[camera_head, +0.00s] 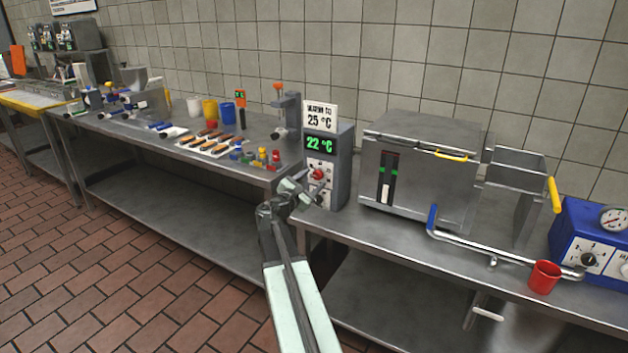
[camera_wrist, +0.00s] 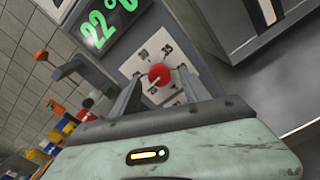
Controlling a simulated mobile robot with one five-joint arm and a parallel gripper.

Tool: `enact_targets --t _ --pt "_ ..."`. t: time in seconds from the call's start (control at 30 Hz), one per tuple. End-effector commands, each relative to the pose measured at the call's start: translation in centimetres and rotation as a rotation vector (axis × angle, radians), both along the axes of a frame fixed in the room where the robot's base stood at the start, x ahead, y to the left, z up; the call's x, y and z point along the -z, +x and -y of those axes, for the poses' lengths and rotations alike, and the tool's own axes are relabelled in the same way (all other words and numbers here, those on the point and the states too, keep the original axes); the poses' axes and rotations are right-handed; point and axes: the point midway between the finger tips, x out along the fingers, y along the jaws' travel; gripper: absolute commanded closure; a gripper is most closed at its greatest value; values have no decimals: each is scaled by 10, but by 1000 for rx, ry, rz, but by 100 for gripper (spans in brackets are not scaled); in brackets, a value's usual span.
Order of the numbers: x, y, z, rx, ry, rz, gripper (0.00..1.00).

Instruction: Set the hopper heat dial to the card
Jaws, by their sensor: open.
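The hopper heat control is a grey box (camera_head: 343,160) standing on the steel counter. A white card (camera_head: 320,117) on its top reads "warm to 25 °C". The green display (camera_head: 321,144) below the card reads 22 °C, and part of it shows in the wrist view (camera_wrist: 108,20). The red dial (camera_head: 318,174) sits on a white panel under the display. In the wrist view the dial (camera_wrist: 159,75) lies between and beyond the fingers. My gripper (camera_head: 308,187) is open in front of the panel. I cannot tell whether either finger touches the dial.
A steel hopper box (camera_head: 415,170) stands right of the control, with a blue-handled pipe (camera_head: 470,250) and a red cup (camera_head: 544,277) at the front. Left are trays of filled pieces (camera_head: 208,141), several small coloured items (camera_head: 262,156) and cups (camera_head: 210,109).

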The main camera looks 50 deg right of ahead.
Motion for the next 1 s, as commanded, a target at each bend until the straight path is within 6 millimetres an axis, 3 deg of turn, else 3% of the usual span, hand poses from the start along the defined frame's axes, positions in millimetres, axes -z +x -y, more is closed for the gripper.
enact_targets --t 0.1,0.33,0.37,0.53,1.0 --pt "0 5 15 0 0 1 46" --pt "0 4 16 -1 1 1 46" --pt "0 4 16 -1 1 1 52" --pt "0 5 15 -1 1 1 99" --pt "1 5 15 -1 29 109 100"
